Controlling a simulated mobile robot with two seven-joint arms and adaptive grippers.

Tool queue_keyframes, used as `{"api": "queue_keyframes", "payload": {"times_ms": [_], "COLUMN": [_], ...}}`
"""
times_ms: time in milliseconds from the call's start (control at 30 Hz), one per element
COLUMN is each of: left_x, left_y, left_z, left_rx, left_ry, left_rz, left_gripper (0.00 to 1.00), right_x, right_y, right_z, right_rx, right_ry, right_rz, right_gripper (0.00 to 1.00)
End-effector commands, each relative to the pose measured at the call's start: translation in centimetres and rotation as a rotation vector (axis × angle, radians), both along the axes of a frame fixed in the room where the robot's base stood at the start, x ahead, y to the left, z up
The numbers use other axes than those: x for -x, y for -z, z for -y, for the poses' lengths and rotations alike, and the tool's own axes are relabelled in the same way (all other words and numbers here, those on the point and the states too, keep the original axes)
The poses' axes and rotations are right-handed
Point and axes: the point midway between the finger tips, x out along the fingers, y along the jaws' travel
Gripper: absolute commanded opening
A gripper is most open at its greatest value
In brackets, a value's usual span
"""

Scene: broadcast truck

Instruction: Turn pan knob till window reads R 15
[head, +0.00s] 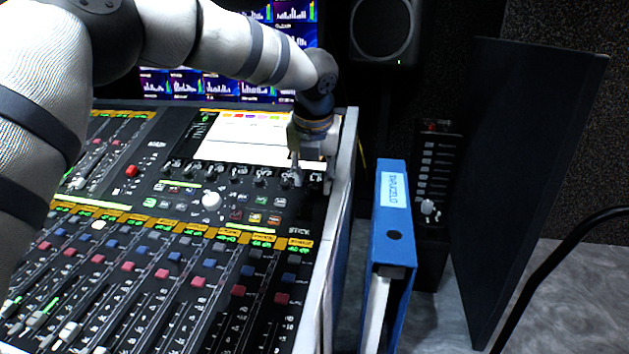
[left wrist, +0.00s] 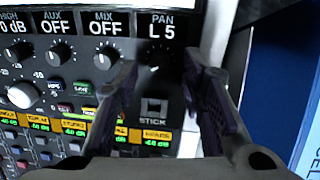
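The pan window (left wrist: 161,24) in the left wrist view reads L 5. The dark pan knob (left wrist: 155,57) is just below it, at the right end of the knob row. My left gripper (left wrist: 160,75) is open, with one finger on each side of the knob in that view. I see a gap between knob and fingers, but cannot tell their height over the panel. In the head view, my left gripper (head: 311,170) points down at the mixing console's right side, and hides the pan knob. My right gripper is not in view.
Aux (left wrist: 60,52) and mix (left wrist: 105,57) knobs stand left of the pan knob, close to the left finger. The STICK button (left wrist: 153,109) is below. The console's pale side edge (head: 325,240) is close on the right. A blue binder (head: 389,250) stands beyond it.

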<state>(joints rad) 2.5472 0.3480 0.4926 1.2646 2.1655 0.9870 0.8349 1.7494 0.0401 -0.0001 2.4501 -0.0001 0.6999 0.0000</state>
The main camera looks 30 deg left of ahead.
Motion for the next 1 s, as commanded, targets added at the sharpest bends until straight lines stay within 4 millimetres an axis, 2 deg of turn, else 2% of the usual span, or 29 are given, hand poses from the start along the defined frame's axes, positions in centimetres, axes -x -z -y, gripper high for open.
{"api": "queue_keyframes", "payload": {"times_ms": [100, 367, 400, 533, 567, 1000], "left_x": [-0.39, -0.48, -0.48, -0.47, -0.47, -0.43], "left_y": [1.08, 1.16, 1.16, 1.17, 1.17, 1.07], "left_z": [-0.20, -0.25, -0.25, -0.24, -0.24, -0.19], "left_rx": [-0.001, -0.001, -0.001, -0.001, -0.001, -0.023], "left_ry": [0.001, 0.001, 0.001, 0.001, 0.001, 0.061], "left_rz": [0.000, 0.003, 0.003, 0.003, 0.002, -0.003], "left_gripper": [0.37, 0.37, 0.32, 0.03, 0.00, 0.00], "right_x": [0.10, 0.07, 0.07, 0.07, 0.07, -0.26], "right_y": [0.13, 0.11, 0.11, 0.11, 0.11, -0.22], "right_z": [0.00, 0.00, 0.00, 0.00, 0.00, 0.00], "right_rx": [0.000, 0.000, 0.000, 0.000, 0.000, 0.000], "right_ry": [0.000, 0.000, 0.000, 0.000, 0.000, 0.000], "right_rz": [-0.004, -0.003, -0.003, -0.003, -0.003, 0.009], "right_gripper": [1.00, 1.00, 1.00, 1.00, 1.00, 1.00]}}
